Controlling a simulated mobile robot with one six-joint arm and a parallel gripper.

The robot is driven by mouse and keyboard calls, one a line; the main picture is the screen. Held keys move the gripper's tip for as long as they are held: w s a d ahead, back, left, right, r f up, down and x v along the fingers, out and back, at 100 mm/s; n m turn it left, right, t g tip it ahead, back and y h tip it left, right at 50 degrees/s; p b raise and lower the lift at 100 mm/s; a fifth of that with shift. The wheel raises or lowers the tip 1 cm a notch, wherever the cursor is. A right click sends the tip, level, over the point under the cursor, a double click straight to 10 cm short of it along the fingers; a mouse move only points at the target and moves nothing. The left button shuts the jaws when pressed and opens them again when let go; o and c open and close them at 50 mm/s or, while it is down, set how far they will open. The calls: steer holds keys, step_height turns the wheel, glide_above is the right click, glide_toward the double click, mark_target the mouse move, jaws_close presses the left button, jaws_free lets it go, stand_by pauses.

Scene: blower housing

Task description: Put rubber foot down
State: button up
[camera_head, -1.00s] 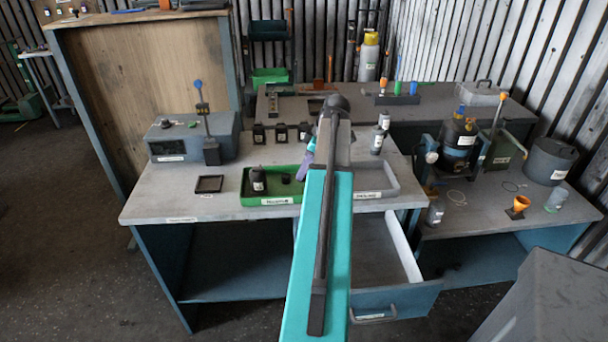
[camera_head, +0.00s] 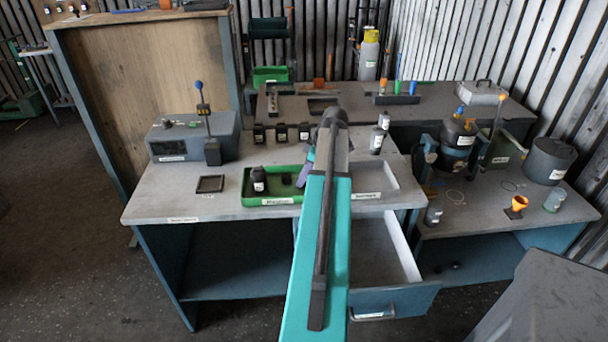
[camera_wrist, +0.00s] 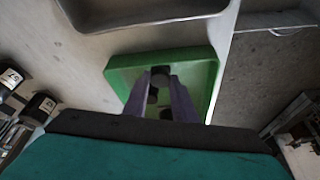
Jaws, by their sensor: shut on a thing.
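My gripper (camera_wrist: 161,82) has two purple fingers, shut on a small dark round piece, the rubber foot (camera_wrist: 160,74), at their tips. In the wrist view the foot is seen over the green tray (camera_wrist: 118,76); I cannot tell whether it touches the tray floor. In the head view my arm mostly hides my gripper (camera_head: 308,166), which is at the right end of the green tray (camera_head: 250,200), and the held foot is not visible. A small black piece (camera_head: 287,180) lies in that tray.
A black labelled bottle (camera_head: 259,180) stands in the green tray. A grey tray (camera_head: 391,186) adjoins on the right. A grey box with a lever (camera_head: 180,140) and a small black square tray (camera_head: 210,184) are to the left. The drawer (camera_head: 410,265) below is open.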

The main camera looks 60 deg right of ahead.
steer(key=shift+f, duration=0.2)
steer(key=o, duration=1)
steer(key=shift+r, duration=0.1)
steer(key=b+v, duration=0.2)
steer(key=v, duration=1)
steer(key=shift+r, duration=0.15)
stand_by(0.4)
